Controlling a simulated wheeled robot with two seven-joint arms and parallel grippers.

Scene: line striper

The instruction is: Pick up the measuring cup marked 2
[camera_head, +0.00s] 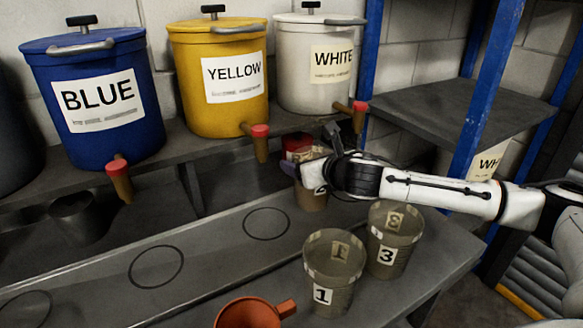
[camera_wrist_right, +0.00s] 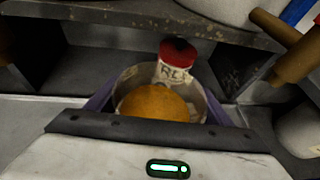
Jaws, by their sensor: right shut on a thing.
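My right gripper (camera_head: 308,172) reaches in from the right and is shut on a translucent measuring cup (camera_head: 312,199) at the back of the counter. The cup's label is mostly covered by the gripper, so its number is not clear. In the right wrist view the same cup (camera_wrist_right: 203,106) sits between the purple fingers, with an orange-brown rounded shape (camera_wrist_right: 158,103) showing within its rim. Whether the cup touches the counter is hard to tell. The cup marked 3 (camera_head: 386,258) and the cup marked 1 (camera_head: 322,296) stand upright nearer the front. My left gripper is out of view.
Blue (camera_head: 95,105), yellow (camera_head: 222,80) and white (camera_head: 311,70) buckets with red-tipped spouts stand on the shelf above. A red-capped container (camera_wrist_right: 177,62) is behind the held cup. An orange funnel-like vessel (camera_head: 250,313) is at the front.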

